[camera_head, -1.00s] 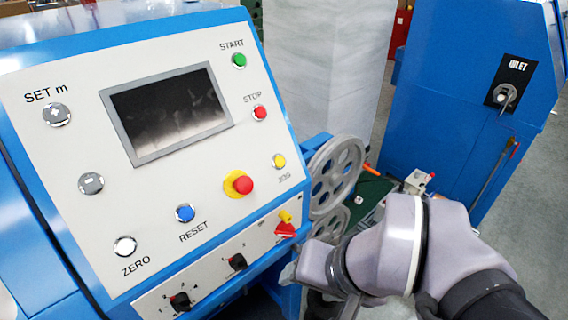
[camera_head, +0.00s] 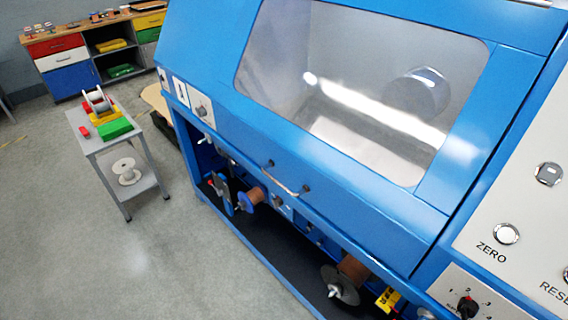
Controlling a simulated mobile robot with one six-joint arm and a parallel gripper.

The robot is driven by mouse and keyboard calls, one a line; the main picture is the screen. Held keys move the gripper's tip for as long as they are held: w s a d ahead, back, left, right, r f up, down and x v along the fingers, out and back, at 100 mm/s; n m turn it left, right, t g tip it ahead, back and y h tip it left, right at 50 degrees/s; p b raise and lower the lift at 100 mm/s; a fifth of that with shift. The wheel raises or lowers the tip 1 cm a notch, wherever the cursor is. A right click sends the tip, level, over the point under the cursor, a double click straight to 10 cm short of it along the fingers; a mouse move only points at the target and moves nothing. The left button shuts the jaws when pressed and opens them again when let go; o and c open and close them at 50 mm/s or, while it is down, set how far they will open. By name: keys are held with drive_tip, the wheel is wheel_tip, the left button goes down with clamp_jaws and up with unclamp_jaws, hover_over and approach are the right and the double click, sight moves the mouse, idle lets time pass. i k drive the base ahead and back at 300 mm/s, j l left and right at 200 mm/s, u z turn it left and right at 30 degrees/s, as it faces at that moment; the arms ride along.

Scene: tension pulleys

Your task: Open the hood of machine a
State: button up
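A large blue machine fills the middle and right of the view. Its sloped blue hood (camera_head: 225,85) has a clear window (camera_head: 330,95) and lies closed over the machine. A thin bar handle (camera_head: 288,183) sits on the hood's lower front edge, near its middle. My gripper is not in view.
A control panel (camera_head: 525,205) adjoins the hood at the right. Spools (camera_head: 252,197) sit in the open bay below. A small grey cart (camera_head: 90,143) stands at the left, a drawer cabinet (camera_head: 65,65) behind it. The floor at front left is clear.

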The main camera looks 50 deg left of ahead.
sight(399, 224)
drive_tip(key=u, duration=2)
drive_tip(key=i+j+u, duration=0.45)
drive_tip(key=i+j, duration=0.25)
drive_tip(key=j, duration=0.15)
